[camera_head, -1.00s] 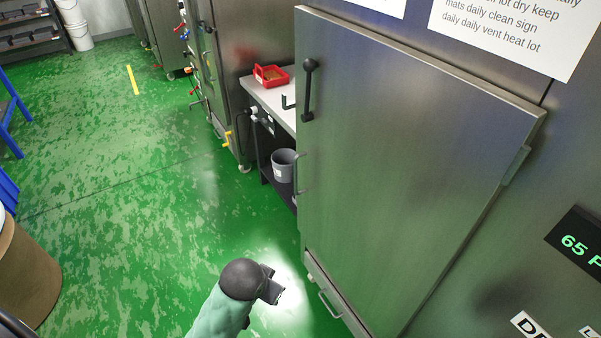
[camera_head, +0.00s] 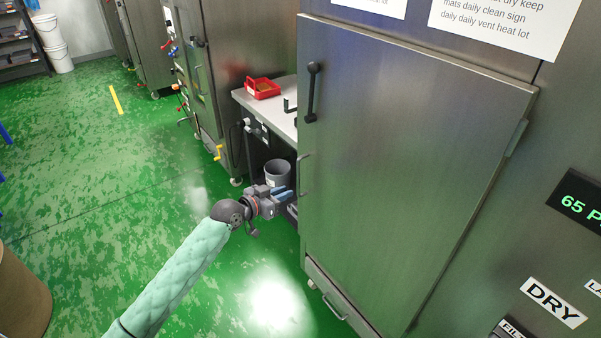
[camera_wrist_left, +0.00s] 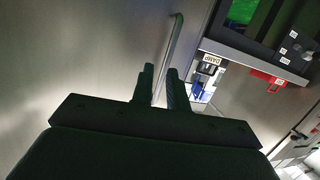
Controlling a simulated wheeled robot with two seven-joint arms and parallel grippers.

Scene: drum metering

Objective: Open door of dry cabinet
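The dry cabinet door (camera_head: 405,170) is a large steel panel, shut as far as I can see, on the cabinet marked DRY (camera_head: 553,302). A thin upright bar handle (camera_head: 301,176) stands at its left edge. A black lever handle (camera_head: 312,92) sits above that. My left gripper (camera_head: 287,197) is just left of and slightly below the bar handle. In the left wrist view its fingers (camera_wrist_left: 161,82) are apart, and the bar handle (camera_wrist_left: 173,42) runs down in line with the gap. I cannot tell whether the bar is between the fingers or beyond them. My right gripper is not in view.
A white-topped bench (camera_head: 268,109) with a red tray (camera_head: 263,89) stands left of the cabinet. A grey bucket (camera_head: 277,172) is beneath it, close to my gripper. A lower drawer (camera_head: 326,292) is below the door. The green floor at left is open.

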